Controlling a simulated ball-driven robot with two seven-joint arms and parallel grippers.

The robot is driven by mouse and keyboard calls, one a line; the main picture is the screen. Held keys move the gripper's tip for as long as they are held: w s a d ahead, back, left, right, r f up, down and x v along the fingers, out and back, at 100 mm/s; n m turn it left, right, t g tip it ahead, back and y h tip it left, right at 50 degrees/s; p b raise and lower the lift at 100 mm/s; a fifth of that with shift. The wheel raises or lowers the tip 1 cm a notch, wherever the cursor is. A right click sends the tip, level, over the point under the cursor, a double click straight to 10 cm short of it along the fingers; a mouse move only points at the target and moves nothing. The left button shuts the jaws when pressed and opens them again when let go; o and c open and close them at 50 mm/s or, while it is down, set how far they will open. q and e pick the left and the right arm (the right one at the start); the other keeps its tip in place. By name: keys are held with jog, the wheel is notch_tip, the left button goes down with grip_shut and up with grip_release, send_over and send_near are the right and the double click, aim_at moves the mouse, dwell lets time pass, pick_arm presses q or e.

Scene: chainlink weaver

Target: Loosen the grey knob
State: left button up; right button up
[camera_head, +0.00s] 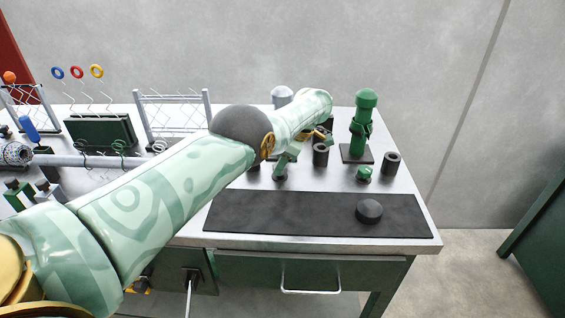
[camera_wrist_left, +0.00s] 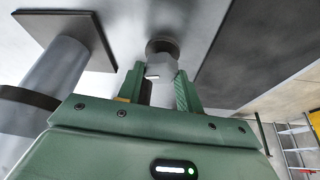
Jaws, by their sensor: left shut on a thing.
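The grey knob (camera_wrist_left: 160,67) shows in the left wrist view as a light grey piece on a dark round base. My left gripper (camera_wrist_left: 159,73) has one finger on each side of it and is shut on it. In the head view my left gripper (camera_head: 283,165) points down at the bench behind the dark mat. There the knob is mostly hidden by the fingers. My right gripper is not in view.
A grey post (camera_wrist_left: 54,78) on a dark square plate stands close to my left gripper. A green post (camera_head: 362,135), a green knob (camera_head: 364,172) and black cylinders (camera_head: 392,163) stand to the right. A black disc (camera_head: 369,210) lies on the dark mat (camera_head: 285,218).

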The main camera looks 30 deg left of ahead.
pick_arm(q)
jog(key=shift+s+f, duration=0.15)
jog(key=shift+f, duration=0.15)
jog(key=o, duration=0.8)
jog(key=shift+o, duration=0.9)
jog(key=shift+r, duration=0.1)
jog(key=shift+w+d+r, duration=0.1)
jog(key=shift+w+r, duration=0.1)
jog(key=shift+r, duration=0.3)
jog(key=b+v, duration=0.5)
jog(key=v, duration=1)
jog(key=shift+r, duration=0.15)
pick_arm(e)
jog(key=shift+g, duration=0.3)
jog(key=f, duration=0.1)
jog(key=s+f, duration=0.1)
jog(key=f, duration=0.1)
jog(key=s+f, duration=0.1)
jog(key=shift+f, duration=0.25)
